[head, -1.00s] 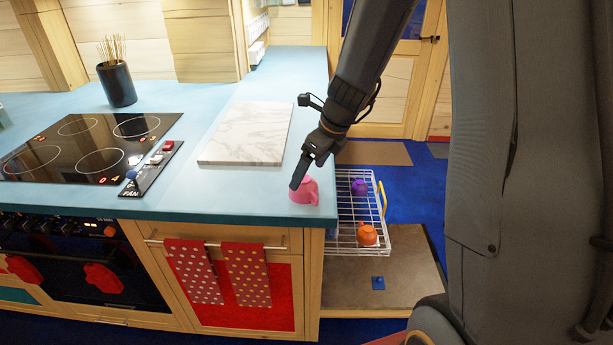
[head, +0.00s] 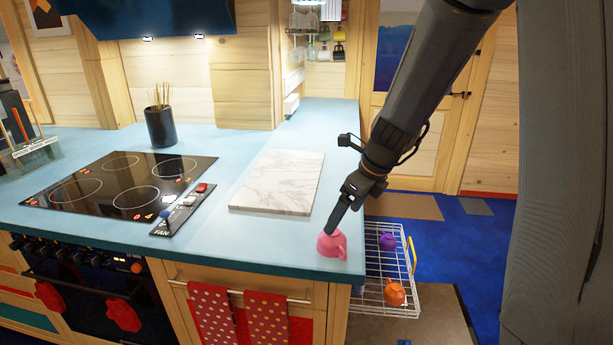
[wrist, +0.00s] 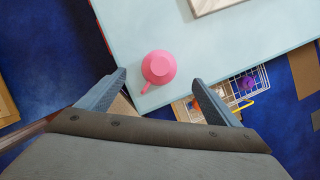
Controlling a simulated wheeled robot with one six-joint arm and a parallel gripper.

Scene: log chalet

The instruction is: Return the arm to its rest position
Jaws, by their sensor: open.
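My gripper (head: 334,222) is at the end of my arm, over the right front corner of the blue counter. In the wrist view my gripper (wrist: 159,82) is open, with its two fingers wide apart and nothing between them. A pink cup (head: 330,245) stands upside down on the counter near that corner. The pink cup also shows in the wrist view (wrist: 158,67), ahead of the fingers and apart from them. In the head view a fingertip overlaps the cup's top edge.
The blue counter (head: 215,230) carries a marble board (head: 278,182), a black cooktop (head: 120,185) and a dark utensil pot (head: 160,127). A white wire rack (head: 375,285) beside the counter holds a purple cup (head: 387,241) and an orange cup (head: 395,293). Blue floor (head: 455,235) lies open behind it.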

